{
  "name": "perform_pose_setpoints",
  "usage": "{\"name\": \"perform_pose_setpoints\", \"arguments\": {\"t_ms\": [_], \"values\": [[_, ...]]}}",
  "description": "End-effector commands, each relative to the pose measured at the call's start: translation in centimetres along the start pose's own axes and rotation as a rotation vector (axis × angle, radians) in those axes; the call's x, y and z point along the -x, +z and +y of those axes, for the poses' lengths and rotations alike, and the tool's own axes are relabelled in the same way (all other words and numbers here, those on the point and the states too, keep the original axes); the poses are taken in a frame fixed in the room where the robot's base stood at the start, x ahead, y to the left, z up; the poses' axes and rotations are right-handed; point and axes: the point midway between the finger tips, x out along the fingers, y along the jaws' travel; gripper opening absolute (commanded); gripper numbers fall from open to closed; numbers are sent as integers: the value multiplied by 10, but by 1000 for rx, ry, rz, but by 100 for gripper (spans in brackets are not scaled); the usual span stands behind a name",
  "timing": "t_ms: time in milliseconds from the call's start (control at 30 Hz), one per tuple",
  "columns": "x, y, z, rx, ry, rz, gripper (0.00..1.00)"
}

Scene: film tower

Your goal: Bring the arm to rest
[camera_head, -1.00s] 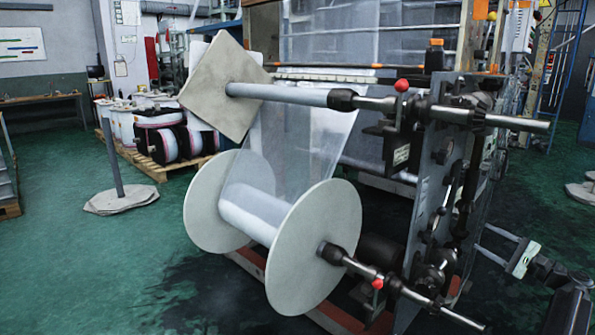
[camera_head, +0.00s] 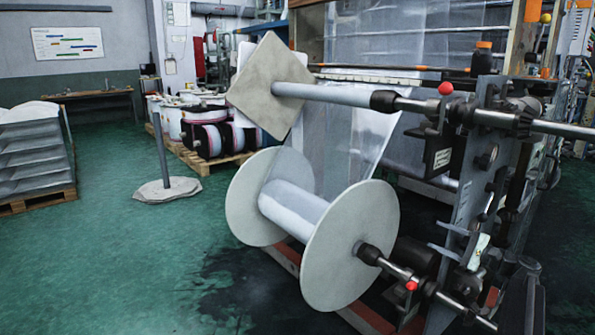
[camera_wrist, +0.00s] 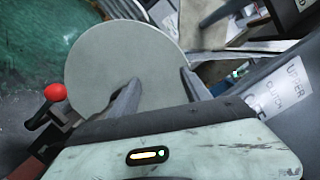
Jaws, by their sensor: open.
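My gripper (camera_wrist: 160,84) shows in the wrist view with its two fingers apart and nothing between them. A pale round reel flange (camera_wrist: 105,58) lies beyond the fingers; I cannot tell the gap to it. In the head view my gripper (camera_head: 438,240) is at the lower right, in front of the machine's grey side plate (camera_head: 470,195). My arm runs down from it at the lower right edge.
The lower reel (camera_head: 352,245) with white flanges stands left of my gripper. A red knob (camera_wrist: 55,92) sticks out in the wrist view. The upper shaft (camera_head: 330,94) crosses above. Green floor (camera_head: 110,260) is clear at left; a grey stack (camera_head: 35,150) stands on a pallet.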

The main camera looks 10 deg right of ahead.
Motion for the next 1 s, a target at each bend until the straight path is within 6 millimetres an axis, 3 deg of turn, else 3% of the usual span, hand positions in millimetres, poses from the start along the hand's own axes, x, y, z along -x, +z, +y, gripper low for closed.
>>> {"name": "perform_pose_setpoints", "arguments": {"t_ms": [33,100,167,300,400,500,633,733,867,1000], "values": [[-36,19,18,-1,46,-36,56],[-82,44,46,4,124,-76,56],[-119,68,74,16,201,-110,56],[-192,132,153,79,414,-184,56],[-226,182,216,158,587,-235,56],[-241,226,278,263,768,-280,56],[-234,270,347,431,1002,-327,56],[-210,287,386,582,1188,-349,56],[-166,280,408,752,1394,-339,56],[-110,254,405,897,1599,-302,56]]}}
